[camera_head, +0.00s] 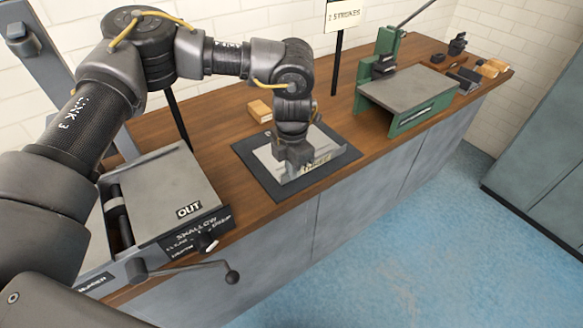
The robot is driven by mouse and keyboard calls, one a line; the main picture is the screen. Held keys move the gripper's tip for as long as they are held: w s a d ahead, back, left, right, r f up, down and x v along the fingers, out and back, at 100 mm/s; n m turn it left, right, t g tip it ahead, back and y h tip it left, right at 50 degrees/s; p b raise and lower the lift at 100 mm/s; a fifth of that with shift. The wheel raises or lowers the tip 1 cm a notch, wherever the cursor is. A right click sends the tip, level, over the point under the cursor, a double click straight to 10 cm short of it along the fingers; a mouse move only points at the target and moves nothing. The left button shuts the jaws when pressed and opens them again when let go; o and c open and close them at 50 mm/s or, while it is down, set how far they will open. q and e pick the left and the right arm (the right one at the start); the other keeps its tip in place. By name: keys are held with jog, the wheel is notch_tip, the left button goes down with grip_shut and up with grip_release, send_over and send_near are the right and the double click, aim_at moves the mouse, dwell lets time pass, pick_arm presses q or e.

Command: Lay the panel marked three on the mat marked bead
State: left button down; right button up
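A light grey metal panel (327,151) is over the dark mat (252,169) on the wooden bench. A small pale label is on the panel's front edge, too small to read surely. The mat's own marking is hidden or unreadable. My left gripper (287,178) points down at the panel's front left part, and its wrist hides the panel's middle. Whether its fingers are closed on the panel or apart cannot be told, nor whether the panel rests fully flat. My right gripper is not in view.
A grey machine marked OUT (160,190) with a handle (232,277) stands at the left. A wooden block (260,111) lies behind the mat. A green-framed press (408,100) stands to the right, with a 2 STROKES sign (343,14) behind. Bare bench lies between.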

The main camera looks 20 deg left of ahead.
pick_arm(q)
jog(key=c, duration=2.1)
grip_release()
jog(key=o, duration=0.4)
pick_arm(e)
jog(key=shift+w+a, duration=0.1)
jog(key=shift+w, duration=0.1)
